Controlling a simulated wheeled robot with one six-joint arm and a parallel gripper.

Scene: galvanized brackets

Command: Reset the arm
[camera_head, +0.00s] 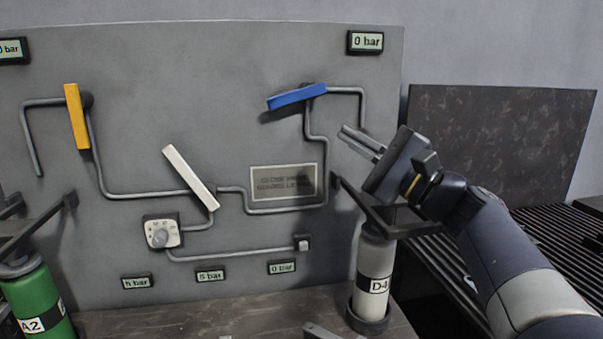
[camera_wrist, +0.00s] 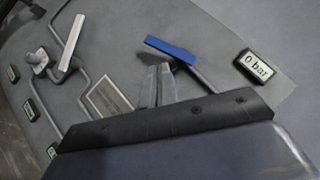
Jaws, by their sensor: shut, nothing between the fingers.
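My gripper (camera_head: 362,143) is in front of the right part of the grey panel (camera_head: 130,60), with its fingers close together and empty. Its fingers point up and left, to the right of and below the blue lever (camera_head: 297,96). In the wrist view the shut fingers (camera_wrist: 157,85) show below the blue lever (camera_wrist: 171,49), apart from it. The blue lever lies nearly level, tilted slightly. A white lever (camera_head: 190,177) slants down to the right, and a yellow lever (camera_head: 76,116) stands nearly upright.
Grey pipes link the levers, a dial (camera_head: 160,232) and small displays. A white cylinder marked D4 (camera_head: 375,270) stands below my gripper in a holder. A green cylinder marked A2 (camera_head: 36,295) stands at the left. A dark plate (camera_head: 500,135) stands behind at the right.

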